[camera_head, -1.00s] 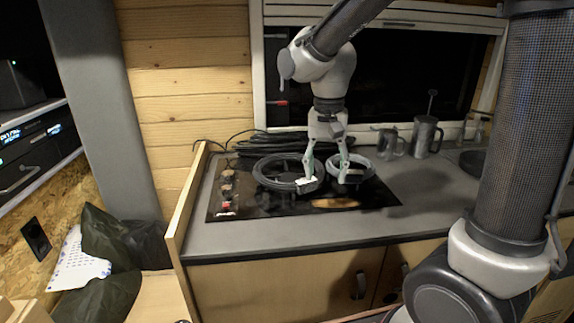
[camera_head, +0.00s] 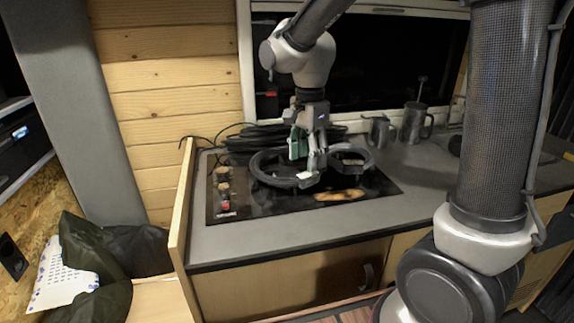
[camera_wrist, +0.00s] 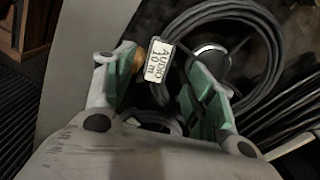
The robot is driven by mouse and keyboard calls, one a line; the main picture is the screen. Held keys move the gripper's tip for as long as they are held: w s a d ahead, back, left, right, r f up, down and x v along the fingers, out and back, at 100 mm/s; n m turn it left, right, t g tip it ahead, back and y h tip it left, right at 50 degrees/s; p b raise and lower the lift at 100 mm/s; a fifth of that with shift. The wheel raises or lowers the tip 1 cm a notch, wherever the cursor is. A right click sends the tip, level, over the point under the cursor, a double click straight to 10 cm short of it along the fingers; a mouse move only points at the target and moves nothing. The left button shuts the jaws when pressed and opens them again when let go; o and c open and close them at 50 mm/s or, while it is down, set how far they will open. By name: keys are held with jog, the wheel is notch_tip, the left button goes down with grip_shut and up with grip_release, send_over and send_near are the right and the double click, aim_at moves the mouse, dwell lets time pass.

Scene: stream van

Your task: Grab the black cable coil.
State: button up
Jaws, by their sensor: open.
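Two dark cable coils lie on the black cooktop (camera_head: 225,207): a larger left coil (camera_head: 271,180) with a white tag, and a smaller right coil (camera_head: 368,153). Both look black to dark grey. My gripper (camera_head: 306,160) is open above them, between the two and close to the left coil's right side. In the wrist view its green-padded fingers (camera_wrist: 165,88) stand apart, with nothing clearly held. A large coil (camera_wrist: 273,62) with a tag reading "AUDIO 10 m" (camera_wrist: 159,60) shows beyond them. Part of another coil (camera_wrist: 160,121) shows between the fingers, mostly hidden.
A loose heap of black cable (camera_head: 252,140) lies behind the coils along the window. Metal jugs (camera_head: 414,122) stand at the back right of the grey counter (camera_head: 225,243). A wooden edge board (camera_head: 181,205) rises at the counter's left. The counter front is clear.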

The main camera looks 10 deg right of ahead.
aim_at(308, 173)
notch_tip(308, 173, down, 6)
jog(key=shift+d+r, duration=0.1)
jog(key=shift+r, duration=0.05)
grip_shut()
dwell(0.3)
